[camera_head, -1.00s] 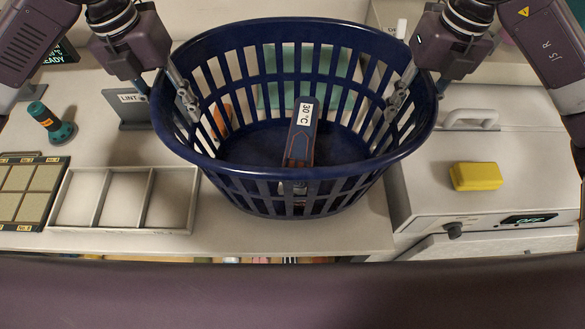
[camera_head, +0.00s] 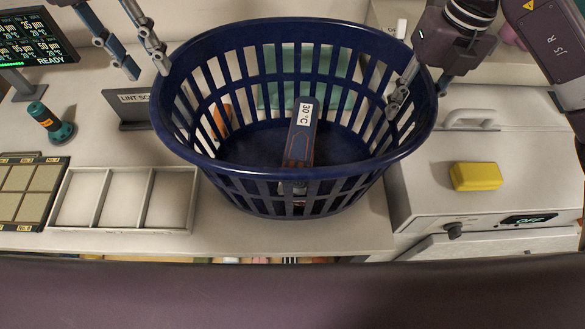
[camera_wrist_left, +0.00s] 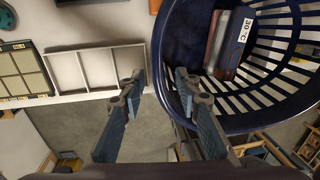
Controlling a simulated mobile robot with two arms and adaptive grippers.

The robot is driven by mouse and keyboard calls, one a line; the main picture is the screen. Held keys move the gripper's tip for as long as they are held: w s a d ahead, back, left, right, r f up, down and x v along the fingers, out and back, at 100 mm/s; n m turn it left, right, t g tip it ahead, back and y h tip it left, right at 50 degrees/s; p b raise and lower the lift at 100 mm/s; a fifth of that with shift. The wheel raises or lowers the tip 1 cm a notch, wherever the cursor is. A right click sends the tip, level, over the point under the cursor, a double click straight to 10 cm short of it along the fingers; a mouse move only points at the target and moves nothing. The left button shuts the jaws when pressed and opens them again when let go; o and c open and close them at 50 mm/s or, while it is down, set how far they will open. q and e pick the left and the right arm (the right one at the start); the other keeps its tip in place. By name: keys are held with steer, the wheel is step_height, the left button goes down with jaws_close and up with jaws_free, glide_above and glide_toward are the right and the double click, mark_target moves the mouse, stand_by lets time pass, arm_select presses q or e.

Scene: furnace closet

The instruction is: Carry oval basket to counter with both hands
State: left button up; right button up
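The dark blue oval basket (camera_head: 300,172) stands upright on the counter (camera_head: 250,235), and a box labelled 30 °C (camera_head: 302,135) is inside it. My left gripper (camera_head: 148,71) is open and empty, just outside the basket's left rim in the head view. My right gripper (camera_head: 418,95) straddles the basket's right rim, one finger inside and one outside. Its fingers look spread wider than the thin wall; the outer finger is partly hidden.
A divided tray (camera_head: 125,229), a screen-like panel (camera_head: 35,40), a lint sign (camera_head: 128,108) and a dark teal knobbed tool (camera_head: 52,125) are on the left. A white machine (camera_head: 430,195) with a yellow block (camera_head: 476,176) stands close on the right.

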mark_target(423, 83)
steer(key=r, duration=0.7)
steer(key=d+r, duration=0.1)
steer(key=r, duration=0.3)
steer(key=shift+d, duration=0.1)
